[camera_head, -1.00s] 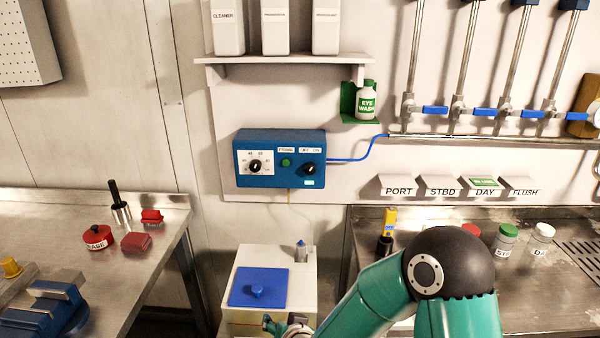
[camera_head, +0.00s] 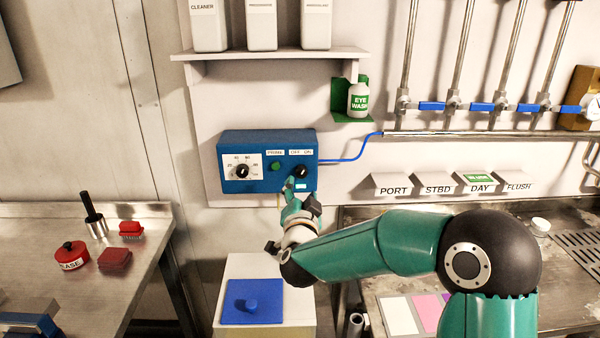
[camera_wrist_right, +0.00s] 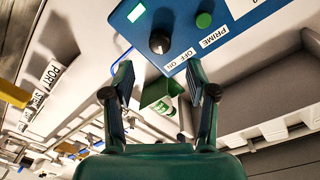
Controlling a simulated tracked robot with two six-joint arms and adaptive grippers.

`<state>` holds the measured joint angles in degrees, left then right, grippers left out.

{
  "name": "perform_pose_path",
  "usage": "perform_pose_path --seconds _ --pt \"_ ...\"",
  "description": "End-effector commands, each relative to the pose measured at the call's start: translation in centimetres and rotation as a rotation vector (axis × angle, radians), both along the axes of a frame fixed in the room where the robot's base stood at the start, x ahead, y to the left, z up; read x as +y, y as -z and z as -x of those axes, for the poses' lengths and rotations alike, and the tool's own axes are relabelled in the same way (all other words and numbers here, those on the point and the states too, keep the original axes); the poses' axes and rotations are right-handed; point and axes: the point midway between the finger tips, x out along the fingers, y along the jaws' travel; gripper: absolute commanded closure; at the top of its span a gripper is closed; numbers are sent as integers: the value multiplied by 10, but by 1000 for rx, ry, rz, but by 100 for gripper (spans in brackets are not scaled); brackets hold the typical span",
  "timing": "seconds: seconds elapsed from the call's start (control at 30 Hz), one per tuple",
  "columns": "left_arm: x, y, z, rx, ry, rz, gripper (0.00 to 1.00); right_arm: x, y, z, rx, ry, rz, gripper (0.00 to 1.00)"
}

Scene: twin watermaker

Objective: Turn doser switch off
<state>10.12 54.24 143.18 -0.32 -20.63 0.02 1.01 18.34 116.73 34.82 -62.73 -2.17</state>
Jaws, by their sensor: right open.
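The blue doser box (camera_head: 228,180) hangs on the wall. Its black OFF/ON switch knob (camera_head: 302,172) is at the right of its face, below the label; which way it points is too small to tell. My right gripper (camera_head: 301,194) is just below the knob, partly covering the box's lower right edge. In the right wrist view the open, empty fingers (camera_wrist_right: 160,82) stand apart, and the knob (camera_wrist_right: 159,43) lies beyond the tips, between their lines, apparently not touched. The small indicator (camera_wrist_right: 136,14) is lit pale green. My left gripper is out of view.
A green PRIME button (camera_head: 276,166) and a dial (camera_head: 242,171) sit left of the knob. A blue hose (camera_head: 350,160) leaves the box's right side. A shelf (camera_head: 270,54) and the eye wash bottle (camera_head: 358,100) are above. A white cabinet with a blue lid (camera_head: 235,312) stands below.

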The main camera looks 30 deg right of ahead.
Motion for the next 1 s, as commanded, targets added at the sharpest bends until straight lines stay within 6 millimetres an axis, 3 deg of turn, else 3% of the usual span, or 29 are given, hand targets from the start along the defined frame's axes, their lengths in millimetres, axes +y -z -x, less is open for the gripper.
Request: perform_pose_path --seconds 0.2,0.4,0.8,1.0 --pt "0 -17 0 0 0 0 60 -25 -2 -36 2 2 0 43" --pt "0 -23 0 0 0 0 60 -38 -1 -56 2 0 0 43" --pt "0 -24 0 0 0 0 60 -43 1 -61 1 1 0 43" --pt "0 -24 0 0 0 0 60 -43 0 -61 1 1 0 74"
